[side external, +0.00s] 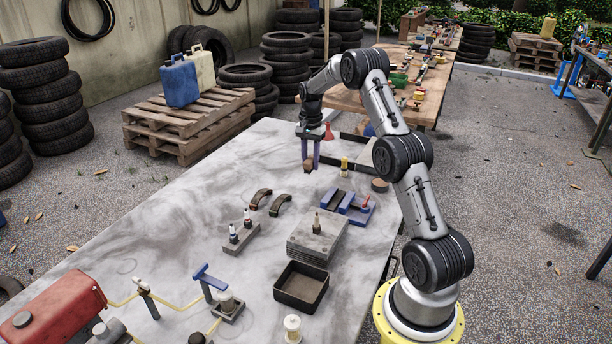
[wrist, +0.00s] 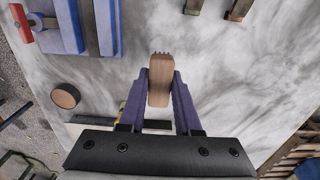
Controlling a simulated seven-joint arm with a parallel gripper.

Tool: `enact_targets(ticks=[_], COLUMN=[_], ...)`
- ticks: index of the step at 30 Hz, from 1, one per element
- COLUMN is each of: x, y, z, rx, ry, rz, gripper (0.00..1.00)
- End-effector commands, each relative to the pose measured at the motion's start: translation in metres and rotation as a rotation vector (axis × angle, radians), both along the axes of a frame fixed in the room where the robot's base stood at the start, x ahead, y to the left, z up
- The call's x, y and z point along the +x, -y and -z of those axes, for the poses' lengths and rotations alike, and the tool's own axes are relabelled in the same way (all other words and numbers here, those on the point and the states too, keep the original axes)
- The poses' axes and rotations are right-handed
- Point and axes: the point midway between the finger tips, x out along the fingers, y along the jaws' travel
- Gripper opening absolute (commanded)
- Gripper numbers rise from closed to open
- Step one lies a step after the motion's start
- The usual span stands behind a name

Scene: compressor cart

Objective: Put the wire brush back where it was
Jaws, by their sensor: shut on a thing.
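The wire brush, a brown wooden block with a dark jagged end (wrist: 160,78), sits between the two purple fingers of my gripper (wrist: 161,88) in the wrist view. My gripper is shut on it. In the side external view my gripper (side external: 311,160) points down over the far part of the grey table, and the brush (side external: 308,166) shows small at the fingertips. I cannot tell whether it touches the table.
The grey table (side external: 180,215) holds a blue vise-like fixture (side external: 345,205), two curved brown-topped pieces (side external: 270,200), a round brown disc (side external: 380,185), a grey block (side external: 317,240) and a black tray (side external: 301,287). A red cone-shaped thing (side external: 329,133) stands behind my gripper. Table left of my gripper is clear.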

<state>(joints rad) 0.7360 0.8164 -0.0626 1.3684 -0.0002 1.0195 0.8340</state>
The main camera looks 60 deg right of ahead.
Motion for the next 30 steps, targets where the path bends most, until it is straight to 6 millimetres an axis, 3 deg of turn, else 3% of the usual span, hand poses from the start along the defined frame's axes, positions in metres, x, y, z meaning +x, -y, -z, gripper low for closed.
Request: enact_targets(ticks=[6,14,21,30], x=[0.019,0.026,0.027,0.027], y=[0.017,0.023,0.024,0.024], z=[0.030,0.041,0.071,0.074], rx=[0.000,-0.001,0.001,-0.001], ry=[0.000,0.001,-0.001,0.001], rz=[0.000,0.000,0.000,0.000], gripper=[0.00,0.00,0.00,0.00])
